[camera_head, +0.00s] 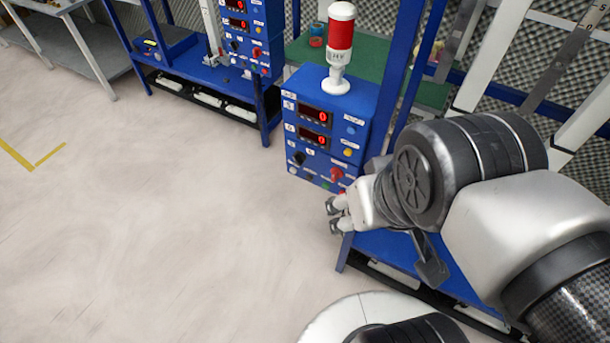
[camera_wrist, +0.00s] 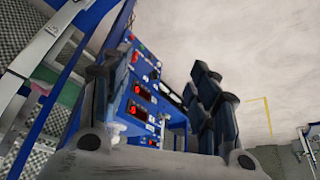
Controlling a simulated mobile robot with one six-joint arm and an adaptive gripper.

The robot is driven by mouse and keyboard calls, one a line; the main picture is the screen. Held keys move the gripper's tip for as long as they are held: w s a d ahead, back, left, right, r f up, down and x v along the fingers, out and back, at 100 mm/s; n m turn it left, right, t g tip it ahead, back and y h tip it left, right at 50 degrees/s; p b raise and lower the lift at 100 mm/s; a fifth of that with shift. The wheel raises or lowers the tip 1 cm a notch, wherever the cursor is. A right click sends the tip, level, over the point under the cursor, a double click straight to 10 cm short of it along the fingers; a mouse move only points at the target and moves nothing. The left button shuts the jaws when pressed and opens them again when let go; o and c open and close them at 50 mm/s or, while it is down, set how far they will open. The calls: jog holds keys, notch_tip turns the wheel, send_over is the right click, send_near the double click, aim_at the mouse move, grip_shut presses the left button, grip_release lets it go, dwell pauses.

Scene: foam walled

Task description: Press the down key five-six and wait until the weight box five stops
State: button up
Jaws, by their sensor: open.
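A blue control box (camera_head: 323,125) with two red displays, several keys and knobs stands on a blue bench in the head view. It also shows in the wrist view (camera_wrist: 122,100). I cannot make out a key marked five-six or a weight box five; the labels are too small to read. My gripper (camera_head: 333,216) is beside the lower right of the box's front, apart from it as far as I can tell. In the wrist view my gripper (camera_wrist: 165,95) has its two dark fingers spread, with nothing held between them.
A red and white signal lamp (camera_head: 340,45) stands on top of the box. A second blue box (camera_head: 243,35) with red displays stands on another blue bench (camera_head: 205,75) farther back left. Blue posts and white bars rise at right. The floor at left is clear.

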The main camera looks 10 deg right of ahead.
dwell(0.4)
grip_shut()
dwell(0.5)
dwell(1.3)
